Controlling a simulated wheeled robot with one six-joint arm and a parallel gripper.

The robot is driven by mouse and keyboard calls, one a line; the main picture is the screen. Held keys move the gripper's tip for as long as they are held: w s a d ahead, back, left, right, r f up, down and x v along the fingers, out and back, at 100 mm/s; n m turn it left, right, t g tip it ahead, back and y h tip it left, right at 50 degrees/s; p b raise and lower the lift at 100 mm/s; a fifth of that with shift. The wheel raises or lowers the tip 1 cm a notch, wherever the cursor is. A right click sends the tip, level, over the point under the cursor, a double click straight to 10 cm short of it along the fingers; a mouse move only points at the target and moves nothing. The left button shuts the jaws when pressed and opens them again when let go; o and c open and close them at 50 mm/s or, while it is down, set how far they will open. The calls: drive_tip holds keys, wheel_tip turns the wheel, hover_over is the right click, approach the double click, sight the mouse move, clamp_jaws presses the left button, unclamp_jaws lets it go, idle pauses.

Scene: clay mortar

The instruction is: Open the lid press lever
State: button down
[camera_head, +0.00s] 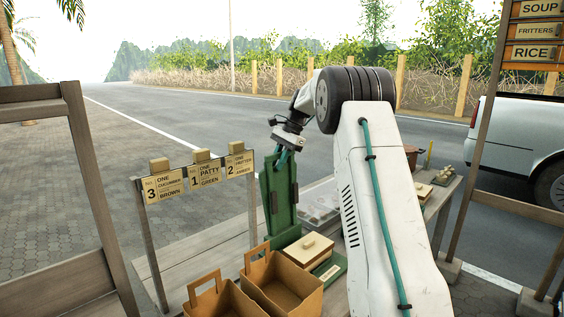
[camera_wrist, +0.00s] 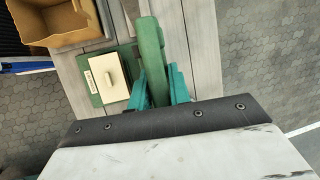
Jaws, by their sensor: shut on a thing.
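The lid press is green. Its tall green lever (camera_head: 279,200) stands nearly upright in the head view, left of my arm. In the wrist view the lever (camera_wrist: 150,45) runs up between my two teal fingers. My gripper (camera_head: 284,157) is at the upper end of the lever and shut on it; my gripper also shows in the wrist view (camera_wrist: 158,75). A cream box with a lid (camera_head: 309,249) sits beside the lever's foot, and it lies left of the lever in the wrist view (camera_wrist: 109,78). My arm hides part of the counter behind.
Open brown paper bags (camera_head: 284,284) stand in front of the cream box. A sign rack with order cards (camera_head: 202,176) stands to the left. Trays (camera_head: 318,208) lie behind the press. Wooden posts frame both sides. A white vehicle (camera_head: 525,140) is beyond, at right.

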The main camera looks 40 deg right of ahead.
drive_tip(key=shift+a, duration=0.15)
drive_tip(key=c, duration=1.4)
unclamp_jaws()
drive_tip(key=v, duration=0.8)
drive_tip(key=shift+f, duration=0.1)
